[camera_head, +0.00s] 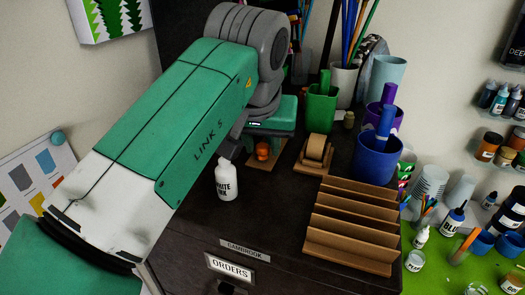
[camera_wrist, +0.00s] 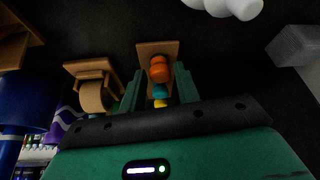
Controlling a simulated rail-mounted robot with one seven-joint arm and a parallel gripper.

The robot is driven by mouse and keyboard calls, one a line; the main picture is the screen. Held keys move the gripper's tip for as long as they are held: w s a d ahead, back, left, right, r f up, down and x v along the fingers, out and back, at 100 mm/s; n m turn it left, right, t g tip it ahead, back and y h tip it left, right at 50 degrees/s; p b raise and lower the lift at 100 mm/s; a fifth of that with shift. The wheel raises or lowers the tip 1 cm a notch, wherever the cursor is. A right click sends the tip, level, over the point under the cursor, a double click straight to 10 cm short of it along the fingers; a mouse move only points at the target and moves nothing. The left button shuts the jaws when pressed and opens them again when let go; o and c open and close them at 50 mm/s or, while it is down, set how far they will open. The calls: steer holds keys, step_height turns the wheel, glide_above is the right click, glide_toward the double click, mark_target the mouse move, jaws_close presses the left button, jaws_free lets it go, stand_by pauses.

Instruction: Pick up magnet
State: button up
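A small wooden stand (camera_wrist: 170,48) holds round knob-like pieces that look like magnets. An orange piece (camera_wrist: 159,68) is farthest out, with a teal piece (camera_wrist: 160,91) and a bit of yellow (camera_wrist: 160,103) nearer my palm. In the head view the orange piece (camera_head: 263,151) and stand (camera_head: 254,160) show below my gripper, whose fingers are hidden there. In the wrist view my gripper (camera_wrist: 158,82) is open, with its green fingers either side of the teal piece. Contact cannot be told. A teal round piece (camera_head: 58,137), perhaps another magnet, is on the pinned wall sheet.
A tape roll on a wooden holder (camera_head: 314,153) stands close right of the stand. A white ink bottle (camera_head: 226,179) stands in front. A green cup (camera_head: 321,105), a blue cup (camera_head: 377,160) and a slotted wooden rack (camera_head: 352,230) stand to the right.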

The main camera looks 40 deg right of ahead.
steer(key=c, duration=0.6)
